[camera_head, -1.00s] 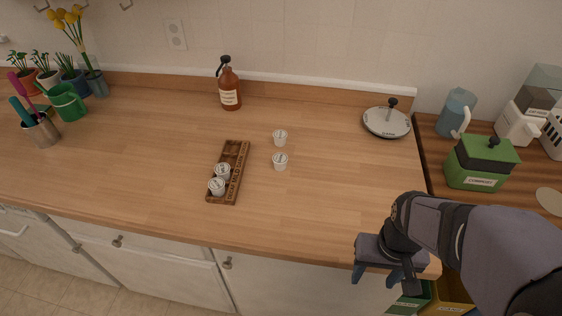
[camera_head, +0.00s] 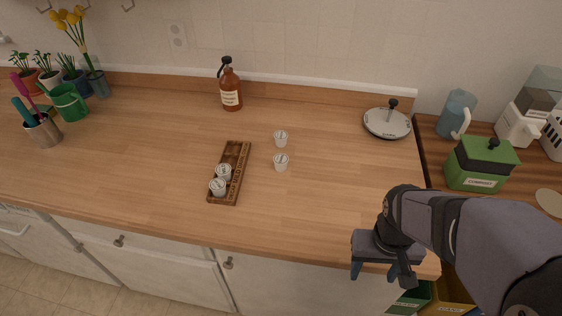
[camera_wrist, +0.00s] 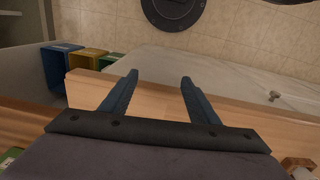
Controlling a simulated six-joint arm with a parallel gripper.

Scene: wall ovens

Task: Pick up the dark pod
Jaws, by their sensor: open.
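Several small whitish pods are on the counter, and none looks clearly dark at this size. Two stand loose on the wood: one farther back (camera_head: 281,138) and one nearer (camera_head: 281,161). Two more, an upper one (camera_head: 223,172) and a lower one (camera_head: 217,187), sit in the near part of a wooden pod holder (camera_head: 236,152); its far part is empty. My gripper (camera_head: 376,276) is at the counter's front edge, right of and nearer than all the pods. In the wrist view my gripper (camera_wrist: 159,78) is open, with nothing between its blue fingers.
A brown pump bottle (camera_head: 230,90) stands at the back. A round lid-like disc with a knob (camera_head: 387,124) lies at back right. A green canister (camera_head: 480,165) stands far right. Plants and a utensil cup (camera_head: 43,131) are at left. The counter between gripper and pods is clear.

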